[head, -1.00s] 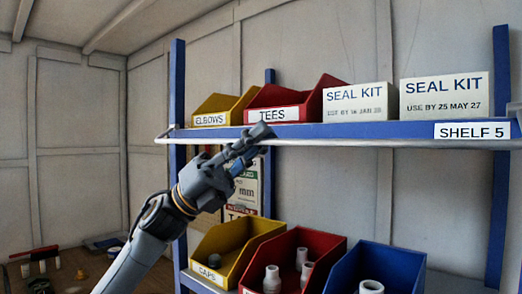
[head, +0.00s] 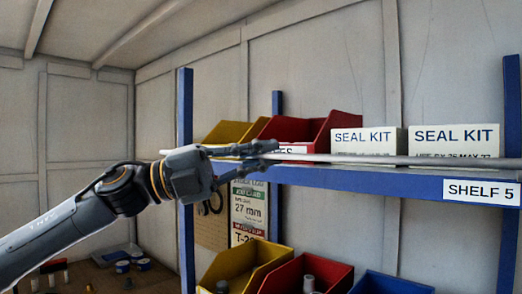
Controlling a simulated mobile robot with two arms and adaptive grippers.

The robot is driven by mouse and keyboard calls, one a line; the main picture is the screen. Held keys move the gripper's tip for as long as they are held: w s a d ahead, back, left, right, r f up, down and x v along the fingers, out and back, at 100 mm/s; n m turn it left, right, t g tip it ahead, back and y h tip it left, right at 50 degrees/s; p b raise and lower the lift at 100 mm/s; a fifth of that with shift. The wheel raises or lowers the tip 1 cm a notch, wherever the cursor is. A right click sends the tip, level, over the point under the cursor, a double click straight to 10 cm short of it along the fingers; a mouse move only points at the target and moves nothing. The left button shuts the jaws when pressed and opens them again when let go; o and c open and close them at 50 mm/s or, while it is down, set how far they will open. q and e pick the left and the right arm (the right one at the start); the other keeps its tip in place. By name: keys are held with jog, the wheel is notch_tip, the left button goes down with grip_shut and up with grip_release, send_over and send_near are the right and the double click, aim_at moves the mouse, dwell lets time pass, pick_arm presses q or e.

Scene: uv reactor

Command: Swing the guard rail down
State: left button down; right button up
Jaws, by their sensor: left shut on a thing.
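The guard rail (head: 370,159) is a thin pale grey bar along the front of the upper shelf (head: 400,181). It sits above the blue shelf edge and crosses in front of the lower parts of the boxes and bins. My left gripper (head: 266,152) is shut on the rail near its left part, and its fingers hide the bar there. My left arm reaches in from the left. My right gripper is not in view.
Two white SEAL KIT boxes (head: 455,140), a red bin (head: 335,124) and a yellow bin (head: 228,132) stand behind the rail. More bins, including a red one (head: 318,271), are below. Blue uprights (head: 186,180) frame the shelf. Free air lies in front.

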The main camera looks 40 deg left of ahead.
pick_arm(q)
jog(key=shift+r+n+y, duration=0.1)
jog(key=shift+n+y, duration=0.2)
jog(key=c, duration=1.4)
grip_release()
jog(key=shift+c, duration=0.2)
jog(key=shift+s+a, duration=0.15)
jog(key=shift+a, duration=0.05)
